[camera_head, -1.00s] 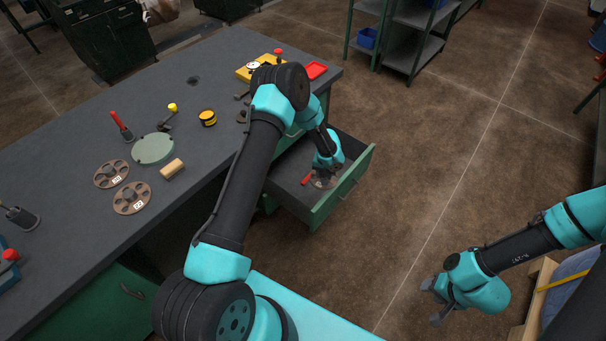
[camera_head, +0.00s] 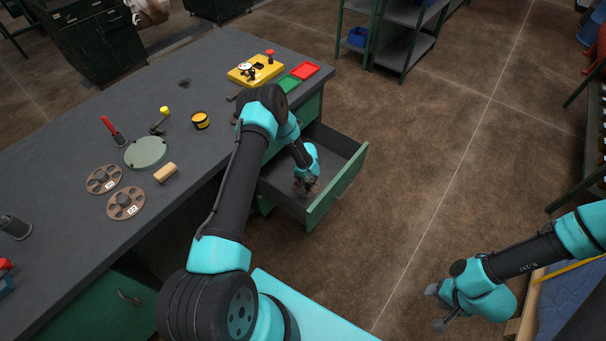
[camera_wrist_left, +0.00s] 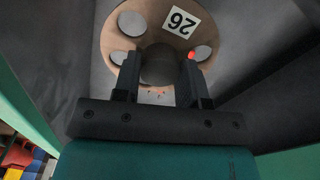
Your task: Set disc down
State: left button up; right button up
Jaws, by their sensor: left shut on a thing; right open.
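My left gripper (camera_head: 306,187) reaches down into the open drawer (camera_head: 345,188) of the bench. In the left wrist view, its two fingers (camera_wrist_left: 160,75) are shut on the central knob of a round brown disc (camera_wrist_left: 152,20) with holes and a white label that seems to read 26. In the head view this disc is mostly hidden by the gripper; I cannot tell whether it touches the drawer floor. A small red thing (camera_wrist_left: 191,55) shows at the disc's edge. My right gripper (camera_head: 437,307) is open and empty above the floor at the right.
Two similar brown discs (camera_head: 104,179) (camera_head: 126,203), a pale green round plate (camera_head: 146,152), a wooden block (camera_head: 165,173) and a yellow tin (camera_head: 201,120) lie on the grey bench. A yellow gauge stand (camera_head: 256,69) and a red tray (camera_head: 305,70) sit near its far corner.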

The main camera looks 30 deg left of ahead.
aim_at(306, 189)
pick_arm(q)
jog(key=shift+f, duration=3.1)
jog(key=shift+f, duration=1.85)
jog(key=shift+f, duration=0.15)
jog(key=o, duration=1.2)
notch_tip(306, 189, up, 12)
jog(key=shift+r, duration=0.15)
